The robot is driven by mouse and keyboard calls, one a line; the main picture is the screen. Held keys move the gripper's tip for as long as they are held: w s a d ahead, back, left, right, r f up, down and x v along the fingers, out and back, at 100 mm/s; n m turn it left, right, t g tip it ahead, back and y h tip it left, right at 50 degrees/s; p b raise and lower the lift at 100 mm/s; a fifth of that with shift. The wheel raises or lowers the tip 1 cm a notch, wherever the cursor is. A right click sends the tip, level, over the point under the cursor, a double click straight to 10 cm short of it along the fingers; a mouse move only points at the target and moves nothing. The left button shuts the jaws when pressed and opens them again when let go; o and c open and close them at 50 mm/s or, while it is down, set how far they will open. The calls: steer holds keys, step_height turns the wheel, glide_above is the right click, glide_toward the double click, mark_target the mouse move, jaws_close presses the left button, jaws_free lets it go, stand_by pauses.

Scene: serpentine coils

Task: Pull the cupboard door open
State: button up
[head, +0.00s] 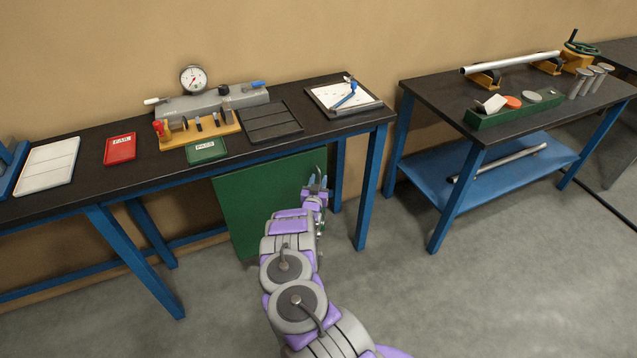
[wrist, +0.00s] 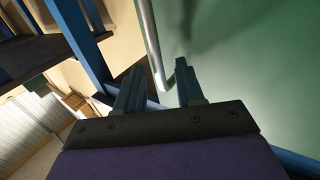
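The cupboard door (head: 255,195) is a flat green panel under the left workbench; in the wrist view its green face (wrist: 250,60) fills the right side. A grey metal bar handle (wrist: 150,40) stands off that face, its lower end bending in to the door. My gripper (head: 317,182) is in front of the door's right part in the head view. In the wrist view my gripper (wrist: 159,66) has its two fingers apart, one on each side of the handle's lower end. I cannot tell whether either finger touches it. The handle is not clear in the head view.
The left workbench (head: 90,208) has blue legs, one just right of the door. It carries a dial gauge (head: 193,79), trays and a clipboard (head: 343,97). A second bench (head: 430,95) stands at the right. Grey floor (head: 400,290) before them is clear.

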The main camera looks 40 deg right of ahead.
steer(key=shift+w+d, duration=0.25)
steer(key=shift+d, duration=0.05)
steer(key=shift+c, duration=0.3)
jaws_close()
stand_by(0.3)
